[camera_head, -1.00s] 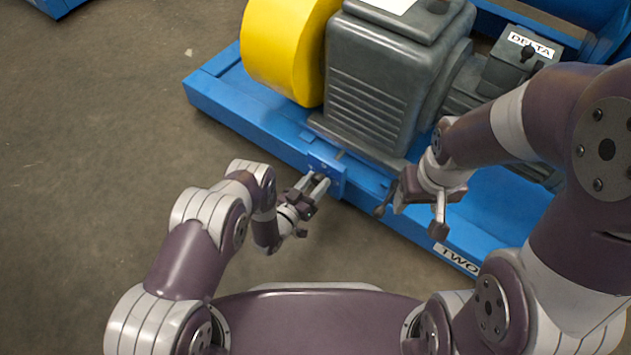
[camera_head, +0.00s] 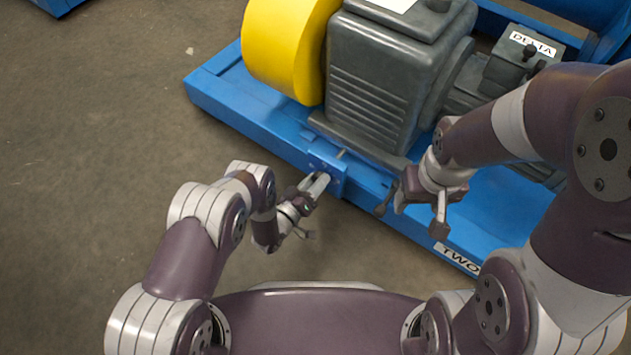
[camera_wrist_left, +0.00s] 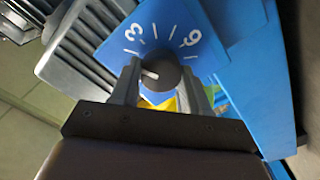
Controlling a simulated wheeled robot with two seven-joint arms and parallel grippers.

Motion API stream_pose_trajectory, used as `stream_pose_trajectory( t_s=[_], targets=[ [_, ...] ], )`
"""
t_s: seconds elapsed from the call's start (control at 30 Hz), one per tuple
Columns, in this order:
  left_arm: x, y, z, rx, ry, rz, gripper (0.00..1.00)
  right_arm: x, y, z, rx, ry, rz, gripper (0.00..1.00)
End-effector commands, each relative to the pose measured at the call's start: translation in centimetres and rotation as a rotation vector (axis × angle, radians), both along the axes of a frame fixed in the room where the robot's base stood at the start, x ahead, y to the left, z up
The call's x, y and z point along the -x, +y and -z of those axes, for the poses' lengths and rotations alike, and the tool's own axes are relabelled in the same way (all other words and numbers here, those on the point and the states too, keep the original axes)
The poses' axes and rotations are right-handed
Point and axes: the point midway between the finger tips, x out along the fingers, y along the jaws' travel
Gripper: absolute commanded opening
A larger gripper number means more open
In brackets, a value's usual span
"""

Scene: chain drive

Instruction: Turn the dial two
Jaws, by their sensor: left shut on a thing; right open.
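The dial is a dark round knob (camera_wrist_left: 160,76) with a white pointer mark on its face, on a blue plate with white tick marks and numerals (camera_wrist_left: 137,32). In the left wrist view the pointer aims to the left, below the numeral 3. My left gripper (camera_wrist_left: 158,88) has one finger on each side of the knob and is shut on it. In the head view my left gripper (camera_head: 320,182) is at the blue bracket plate (camera_head: 335,170) on the base's front edge and hides the knob. My right gripper (camera_head: 412,213) is open and empty, over the base's front edge.
A "TWO" label (camera_head: 458,260) is on the blue base (camera_head: 225,105) to the right of the bracket. A grey motor (camera_head: 380,90) and a yellow guard (camera_head: 285,50) stand on the base. A box labelled "DELTA" (camera_head: 532,43) is at upper right. Floor at left is clear.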

Motion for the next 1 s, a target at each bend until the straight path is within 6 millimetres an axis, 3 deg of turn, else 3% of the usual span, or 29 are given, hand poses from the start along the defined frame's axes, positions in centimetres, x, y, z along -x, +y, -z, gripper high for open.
stream_pose_trajectory(
  t_s=[0.7, 0.73, 0.8, 1.0],
  targets=[
    [-0.06, 0.06, -0.01, 0.073, 0.053, -0.001, 0.15, 0.00, 0.00, 0.07, 0.000, 0.000, 0.000, 0.62],
    [-0.06, 0.06, -0.01, 0.073, 0.052, -0.002, 0.52, 0.00, 0.00, 0.07, 0.000, 0.000, 0.000, 0.62],
    [-0.06, 0.06, -0.01, 0.073, 0.053, -0.001, 0.71, 0.00, 0.00, 0.07, 0.000, 0.000, 0.000, 0.62],
    [-0.03, 0.05, 0.01, 0.072, 0.052, -0.001, 0.71, 0.00, 0.00, 0.07, 0.000, 0.000, 0.000, 0.62]
  ],
)
